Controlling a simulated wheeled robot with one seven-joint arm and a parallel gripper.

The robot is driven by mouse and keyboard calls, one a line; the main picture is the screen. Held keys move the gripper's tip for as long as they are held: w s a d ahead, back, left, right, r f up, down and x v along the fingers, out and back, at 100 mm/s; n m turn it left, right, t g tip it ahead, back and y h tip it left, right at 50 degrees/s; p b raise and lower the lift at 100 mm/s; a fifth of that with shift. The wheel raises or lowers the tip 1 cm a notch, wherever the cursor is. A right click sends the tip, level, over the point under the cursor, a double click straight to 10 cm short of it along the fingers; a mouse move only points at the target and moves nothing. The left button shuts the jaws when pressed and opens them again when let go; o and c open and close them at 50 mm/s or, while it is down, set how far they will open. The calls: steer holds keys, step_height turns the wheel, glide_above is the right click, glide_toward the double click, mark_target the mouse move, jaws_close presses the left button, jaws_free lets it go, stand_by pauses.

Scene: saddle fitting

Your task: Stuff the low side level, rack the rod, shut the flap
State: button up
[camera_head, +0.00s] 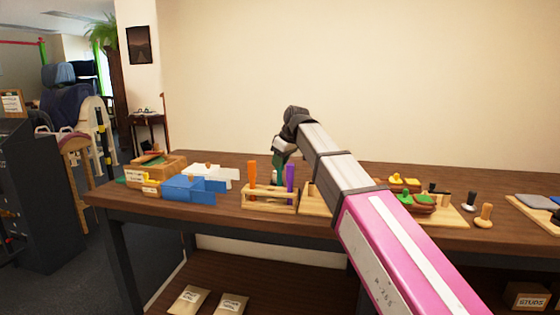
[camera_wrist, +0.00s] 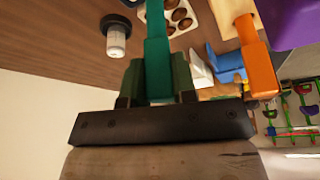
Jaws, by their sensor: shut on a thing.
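My gripper (camera_head: 282,150) is over the workbench, just above the wooden rack. In the wrist view my gripper (camera_wrist: 157,85) is shut on a teal rod (camera_wrist: 157,50), which stands out between the dark green fingers. The wooden rack (camera_head: 270,208) near the bench's front edge holds an upright orange rod (camera_head: 252,173) and a purple rod (camera_head: 290,178). The orange rod (camera_wrist: 259,65) and purple rod (camera_wrist: 296,20) also show close beside the fingers. Whether the teal rod's lower end is in the rack is hidden. A dark blue saddle-like form (camera_head: 66,108) is at the far left; its flap is unclear.
A blue box (camera_head: 187,189), a white block (camera_head: 217,176) and a wooden box (camera_head: 157,168) stand left of the rack. A wooden tray (camera_head: 317,200) and several knobbed tools are to the right. Two packets (camera_head: 188,299) lie on the lower shelf. The bench's rear is mostly clear.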

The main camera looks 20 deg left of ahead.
steer(key=shift+f, duration=0.35)
stand_by(1.0)
steer(key=shift+r, duration=0.1)
steer(key=shift+r, duration=3.5)
